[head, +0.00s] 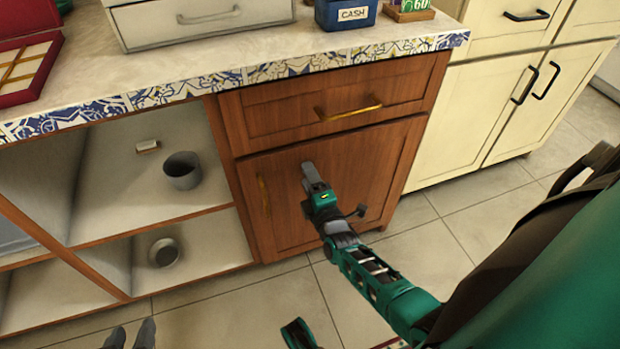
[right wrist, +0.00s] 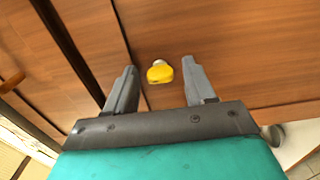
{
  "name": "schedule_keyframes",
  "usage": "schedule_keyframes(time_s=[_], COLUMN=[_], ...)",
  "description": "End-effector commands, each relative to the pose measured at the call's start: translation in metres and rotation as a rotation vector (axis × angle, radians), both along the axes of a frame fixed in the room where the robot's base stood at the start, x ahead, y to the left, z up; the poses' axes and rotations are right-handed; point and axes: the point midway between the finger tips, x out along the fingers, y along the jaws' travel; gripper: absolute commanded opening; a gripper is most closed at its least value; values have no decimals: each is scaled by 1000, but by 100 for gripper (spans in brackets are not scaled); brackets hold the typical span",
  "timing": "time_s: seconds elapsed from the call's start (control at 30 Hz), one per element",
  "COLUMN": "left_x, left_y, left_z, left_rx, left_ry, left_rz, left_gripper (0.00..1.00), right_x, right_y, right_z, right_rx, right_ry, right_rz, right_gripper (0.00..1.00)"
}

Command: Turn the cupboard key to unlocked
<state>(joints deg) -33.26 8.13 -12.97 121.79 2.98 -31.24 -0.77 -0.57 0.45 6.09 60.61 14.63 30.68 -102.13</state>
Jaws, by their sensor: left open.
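The wooden cupboard door (head: 370,170) is shut below a drawer. In the right wrist view a key (right wrist: 160,74) with a yellow head and a pale metal part sticks out of the wood. My right gripper (right wrist: 159,64) is open, with a grey finger on each side of the key and visible gaps to both. In the head view my right gripper (head: 308,170) is in front of the door and hides the key. Whether the key's turn is locked or unlocked I cannot tell. My left gripper (head: 130,332) is open and empty at the bottom left, low over the floor.
The drawer has a gold handle (head: 348,113), and the door a gold vertical handle (head: 264,196). Open shelves at left hold a grey mug (head: 183,171) and another grey vessel (head: 164,253). The countertop (head: 265,55) overhangs above. Cream cabinets (head: 470,115) stand at right.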

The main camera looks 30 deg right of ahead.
Motion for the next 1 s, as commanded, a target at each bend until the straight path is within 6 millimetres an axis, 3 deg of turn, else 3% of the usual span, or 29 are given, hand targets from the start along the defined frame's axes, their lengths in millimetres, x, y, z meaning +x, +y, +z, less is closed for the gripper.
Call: schedule_keyframes(time_s=[0.07, 0.53, 1.0], left_x=[0, 0, 0], left_y=[0, 0, 0], left_z=[0, -2, 1], left_rx=[0, 1, 1], left_ry=[0, 4, 2], left_rz=[0, -2, -1], left_gripper=[43, 43, 43], right_x=[0, 0, 0], right_y=[0, 0, -1], right_z=[0, 0, 0], right_rx=[0, 0, 116], right_ry=[0, 0, -28], right_rz=[0, 0, -1], right_gripper=[46, 1, 0])
